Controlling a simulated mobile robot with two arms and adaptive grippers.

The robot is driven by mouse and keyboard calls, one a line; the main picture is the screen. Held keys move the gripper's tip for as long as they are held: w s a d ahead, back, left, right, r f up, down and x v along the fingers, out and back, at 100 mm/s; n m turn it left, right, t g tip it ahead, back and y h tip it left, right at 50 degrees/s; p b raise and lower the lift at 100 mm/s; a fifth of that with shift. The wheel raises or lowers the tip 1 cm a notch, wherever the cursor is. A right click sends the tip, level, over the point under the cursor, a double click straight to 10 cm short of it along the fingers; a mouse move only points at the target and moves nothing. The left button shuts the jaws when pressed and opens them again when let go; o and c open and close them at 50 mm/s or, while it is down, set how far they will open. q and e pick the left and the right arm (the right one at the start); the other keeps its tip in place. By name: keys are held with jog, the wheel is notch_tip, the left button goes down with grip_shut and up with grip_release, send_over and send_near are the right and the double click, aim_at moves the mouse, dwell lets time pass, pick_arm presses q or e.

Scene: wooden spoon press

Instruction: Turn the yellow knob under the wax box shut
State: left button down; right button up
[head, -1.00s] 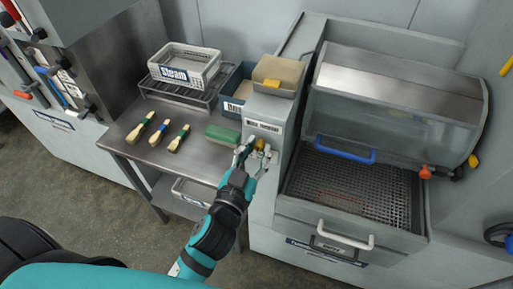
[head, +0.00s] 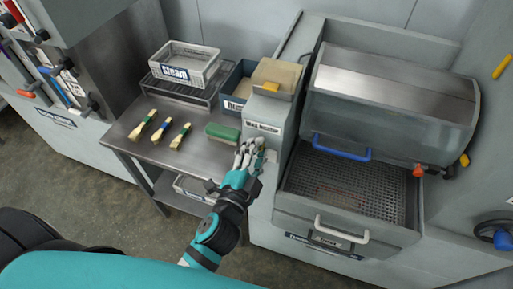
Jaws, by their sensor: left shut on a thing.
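The wax box (head: 281,72) is an open box with beige contents and a yellow piece at its front. It sits on top of a narrow grey cabinet (head: 281,138) with a white label. My left gripper (head: 252,150) is at the cabinet's front face, just below the label. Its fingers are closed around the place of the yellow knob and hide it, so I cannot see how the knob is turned. My right gripper is not in view.
A Steam basket (head: 184,64) stands on a rack behind. On the right are a hooded machine with a blue handle (head: 341,149) and a drawer with a white handle (head: 342,231).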

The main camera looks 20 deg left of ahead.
pick_arm(q)
jog(key=shift+r+m+p, duration=0.1)
jog(key=shift+m+p, duration=0.25)
jog(key=shift+m, duration=1.85)
jog(key=c, duration=1.1)
grip_release()
